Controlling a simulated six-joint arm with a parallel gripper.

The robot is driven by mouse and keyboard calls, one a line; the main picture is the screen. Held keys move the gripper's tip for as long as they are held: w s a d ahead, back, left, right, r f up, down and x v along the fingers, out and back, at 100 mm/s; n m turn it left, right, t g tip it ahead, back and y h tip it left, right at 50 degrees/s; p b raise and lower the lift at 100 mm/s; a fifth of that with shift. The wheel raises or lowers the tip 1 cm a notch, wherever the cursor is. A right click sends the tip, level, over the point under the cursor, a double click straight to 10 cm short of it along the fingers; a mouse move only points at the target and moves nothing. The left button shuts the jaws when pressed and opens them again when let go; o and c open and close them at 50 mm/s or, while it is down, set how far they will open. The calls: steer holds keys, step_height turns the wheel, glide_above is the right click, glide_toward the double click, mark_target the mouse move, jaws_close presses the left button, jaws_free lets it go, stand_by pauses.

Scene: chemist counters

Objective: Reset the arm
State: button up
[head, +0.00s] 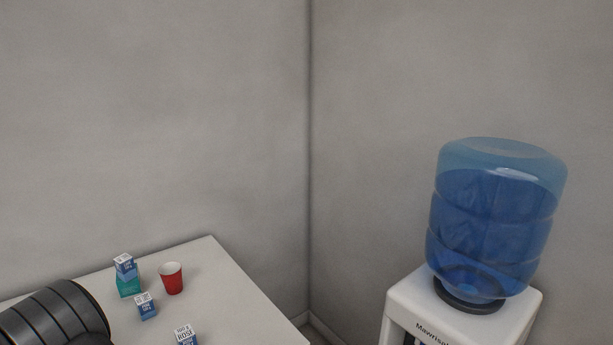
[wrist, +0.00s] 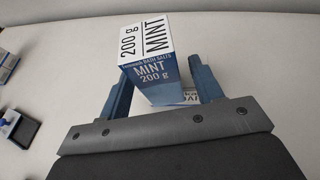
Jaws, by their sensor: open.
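My gripper (wrist: 160,72) shows in the wrist view, with its two blue fingers apart. A blue and white box of mint bath salts (wrist: 155,75) is between the fingers. I cannot tell whether either finger touches it. Part of another printed label (wrist: 190,96) shows just below the box, mostly hidden. My gripper's fingers do not show in the head view.
In the head view, a small blue and white box (head: 125,267) sits on a teal box (head: 128,286) on the white counter (head: 225,285). A red cup (head: 171,278) and other blue boxes (head: 146,306) (head: 186,336) are near. A water cooler (head: 495,220) stands right.

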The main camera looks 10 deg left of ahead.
steer(key=v, duration=1.2)
steer(key=x, duration=1.2)
steer(key=shift+a+f, duration=0.1)
steer(key=shift+a, duration=0.05)
steer(key=shift+r, duration=2.1)
steer(key=shift+w+d+r, duration=0.25)
steer(key=shift+d, duration=0.1)
steer(key=o, duration=0.9)
steer(key=s+d+r+n, duration=0.1)
steer(key=s+d+n, duration=0.2)
steer(key=d+n, duration=0.35)
steer(key=s+d+r+n+y, duration=0.1)
steer(key=s+d+n, duration=0.1)
steer(key=d+n, duration=0.5)
steer(key=s+d+r+n, duration=0.1)
steer(key=s+d+n, duration=0.2)
steer(key=d+n, duration=0.35)
steer(key=shift+m, duration=0.7)
steer(key=x, duration=0.8)
steer(key=shift+w+a+f, duration=0.15)
steer(key=shift+f, duration=0.05)
